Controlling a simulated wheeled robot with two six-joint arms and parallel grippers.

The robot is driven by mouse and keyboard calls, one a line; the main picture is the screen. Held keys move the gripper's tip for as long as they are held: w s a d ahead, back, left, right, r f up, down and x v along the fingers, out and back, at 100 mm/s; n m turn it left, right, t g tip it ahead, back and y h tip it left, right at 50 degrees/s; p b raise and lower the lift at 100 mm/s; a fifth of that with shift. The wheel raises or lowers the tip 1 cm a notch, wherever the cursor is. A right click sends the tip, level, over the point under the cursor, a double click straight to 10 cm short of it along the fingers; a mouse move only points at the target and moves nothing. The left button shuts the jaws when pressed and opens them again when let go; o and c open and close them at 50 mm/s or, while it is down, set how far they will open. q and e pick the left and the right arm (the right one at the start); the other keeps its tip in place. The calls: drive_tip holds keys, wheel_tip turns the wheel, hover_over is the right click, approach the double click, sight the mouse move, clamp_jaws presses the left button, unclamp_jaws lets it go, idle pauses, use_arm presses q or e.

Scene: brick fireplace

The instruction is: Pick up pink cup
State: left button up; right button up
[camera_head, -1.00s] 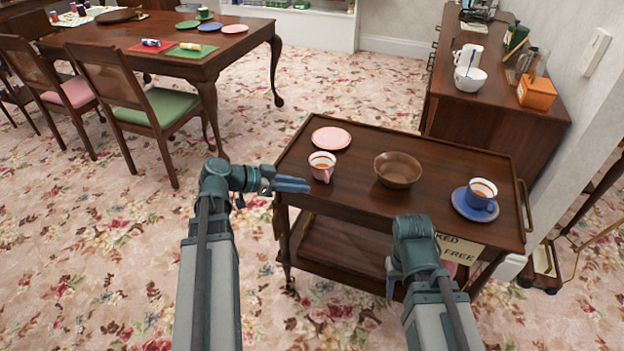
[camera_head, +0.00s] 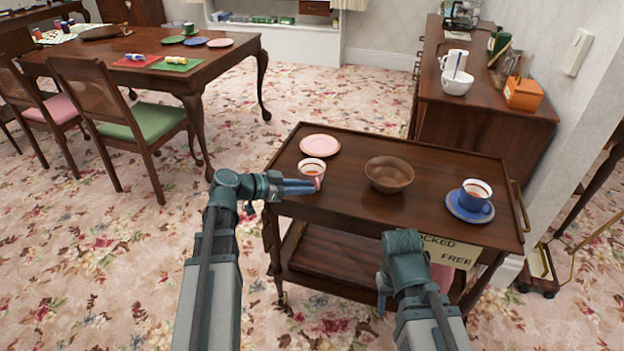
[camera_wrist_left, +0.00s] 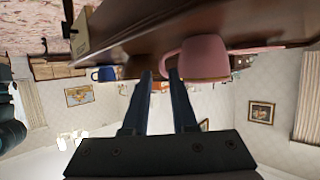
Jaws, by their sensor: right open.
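The pink cup (camera_head: 312,168), with a white inside and orange-brown contents, stands upright near the trolley's (camera_head: 345,207) left front edge. My left gripper (camera_head: 314,186) is level beside it, and its fingers cover the cup's lower front in the head view.
The trolley also holds a pink plate (camera_head: 320,145) behind the cup, a brown bowl (camera_head: 389,175) and a blue cup (camera_head: 475,194) on a blue saucer (camera_head: 458,209). A sideboard (camera_head: 482,125) stands behind right. A dining table (camera_head: 230,67) is back left.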

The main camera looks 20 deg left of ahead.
sight(318, 186)
use_arm(q)
drive_tip(key=shift+w+d, duration=0.1)
drive_tip(key=b+x, duration=0.2)
drive_tip(key=x, duration=0.2)
drive_tip(key=shift+w+f, duration=0.15)
drive_tip(key=shift+f, duration=0.05)
drive_tip(key=shift+w+d, duration=0.25)
drive_tip(key=shift+w, duration=0.05)
drive_tip(key=shift+c, duration=0.3)
clamp_jaws()
idle(0.8)
